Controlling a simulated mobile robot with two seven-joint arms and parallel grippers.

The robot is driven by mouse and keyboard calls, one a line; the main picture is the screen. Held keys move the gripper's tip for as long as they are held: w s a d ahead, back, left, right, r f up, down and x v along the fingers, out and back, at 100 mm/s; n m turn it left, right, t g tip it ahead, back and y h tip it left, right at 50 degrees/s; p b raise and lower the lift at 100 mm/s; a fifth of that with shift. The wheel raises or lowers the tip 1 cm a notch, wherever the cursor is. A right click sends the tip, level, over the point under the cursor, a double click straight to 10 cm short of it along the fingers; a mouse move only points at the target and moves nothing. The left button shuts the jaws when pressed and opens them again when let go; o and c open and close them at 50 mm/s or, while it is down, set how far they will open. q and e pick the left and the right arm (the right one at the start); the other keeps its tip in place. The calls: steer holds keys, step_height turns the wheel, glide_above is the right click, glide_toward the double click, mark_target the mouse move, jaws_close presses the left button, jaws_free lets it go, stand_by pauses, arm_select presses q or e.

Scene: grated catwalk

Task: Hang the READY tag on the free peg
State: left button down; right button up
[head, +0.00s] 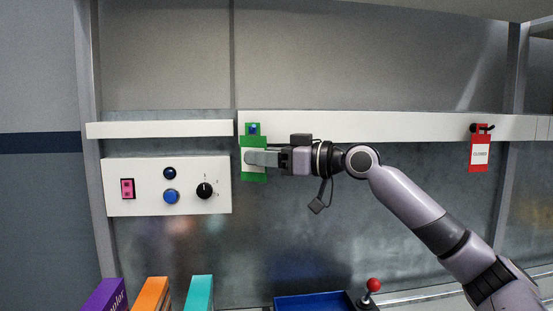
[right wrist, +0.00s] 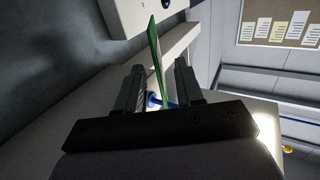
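The green tag (head: 254,175) hangs upright against the left end of the white rail, at a blue peg (head: 253,128) that shows at its top. My right gripper (head: 250,157) covers the tag's white label, so its word cannot be read. In the right wrist view the green tag (right wrist: 156,62) stands edge-on between the two fingers (right wrist: 158,82), with clear gaps on both sides. The right gripper is open around it. The blue peg also shows there (right wrist: 152,99), close to the tag. My left gripper is out of view.
A white control panel (head: 140,200) with buttons and a knob is left of the green tag. Below are purple, orange and teal upright items (head: 199,293), a blue tray (head: 312,302) and a red-knobbed lever (head: 373,285).

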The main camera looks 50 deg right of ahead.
steer(key=b+v, duration=0.4)
steer(key=v, duration=0.3)
steer(key=shift+a+f, duration=0.1)
stand_by(0.4)
